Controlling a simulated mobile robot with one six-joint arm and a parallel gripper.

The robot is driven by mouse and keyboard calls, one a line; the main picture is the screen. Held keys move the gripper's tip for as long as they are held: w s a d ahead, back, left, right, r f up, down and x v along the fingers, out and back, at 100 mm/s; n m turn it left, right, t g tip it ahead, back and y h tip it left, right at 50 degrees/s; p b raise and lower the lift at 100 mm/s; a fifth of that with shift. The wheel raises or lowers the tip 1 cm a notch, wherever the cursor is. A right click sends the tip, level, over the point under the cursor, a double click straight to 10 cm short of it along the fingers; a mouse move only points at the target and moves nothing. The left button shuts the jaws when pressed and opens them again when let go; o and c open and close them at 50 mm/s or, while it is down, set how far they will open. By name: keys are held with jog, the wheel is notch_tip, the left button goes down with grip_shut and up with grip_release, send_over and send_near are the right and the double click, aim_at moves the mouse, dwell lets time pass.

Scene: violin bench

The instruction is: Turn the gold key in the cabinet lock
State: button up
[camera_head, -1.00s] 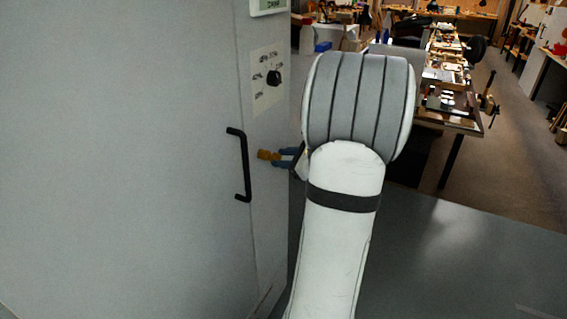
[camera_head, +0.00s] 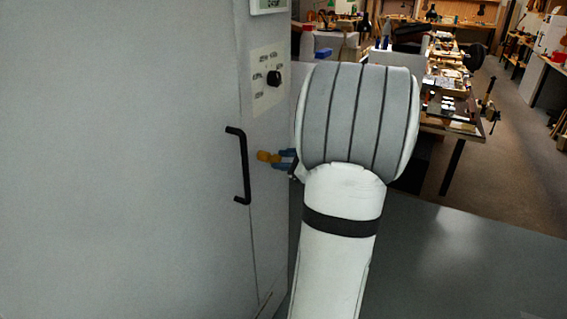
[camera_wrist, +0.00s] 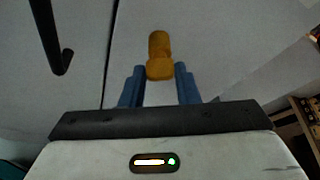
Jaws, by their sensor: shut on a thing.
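The gold key (camera_head: 265,156) is at the cabinet's narrow side panel, right of the black handle. It also shows in the wrist view (camera_wrist: 159,52), upright in the picture. My gripper (camera_head: 281,158) has blue fingers, and they are at the key's near end. In the wrist view my gripper (camera_wrist: 160,76) has one finger on each side of the key's wider end, shut on it. The grey cabinet (camera_head: 120,150) fills the left of the head view. The lock opening is hidden behind the key.
The black door handle (camera_head: 243,165) stands out close to the left of the key; it also shows in the wrist view (camera_wrist: 60,62). A black dial (camera_head: 274,79) is above the key. Cluttered workbenches (camera_head: 447,124) are behind at right.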

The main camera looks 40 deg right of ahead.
jog(key=shift+s+a+f+n+t+h+b, duration=0.2)
jog(key=shift+n+b, duration=0.3)
jog(key=shift+b, duration=1.35)
jog(key=shift+w+d+f+n+t+h+b, duration=0.15)
jog(key=shift+n+t+h+b, duration=0.25)
jog(key=shift+b, duration=1.5)
jog(key=shift+s+a+f+n+t+h+b, duration=0.15)
jog(key=shift+n+b, duration=0.45)
jog(key=shift+b, duration=1.25)
jog(key=shift+w+r, duration=0.1)
jog(key=shift+r, duration=0.15)
jog(key=shift+f+n+t+h+b, duration=0.3)
jog(key=shift+n+b, duration=0.3)
jog(key=shift+b, duration=1.5)
jog(key=shift+a+n+t+h+b, duration=0.2)
jog(key=shift+n+b, duration=0.5)
jog(key=shift+b, duration=1.7)
jog(key=shift+d+n+t+h+b, duration=0.15)
jog(key=shift+n+t+b, duration=0.4)
jog(key=shift+b, duration=1.8)
jog(key=shift+a+n+b, duration=0.1)
jog(key=shift+n+b, duration=0.15)
jog(key=shift+b, duration=0.1)
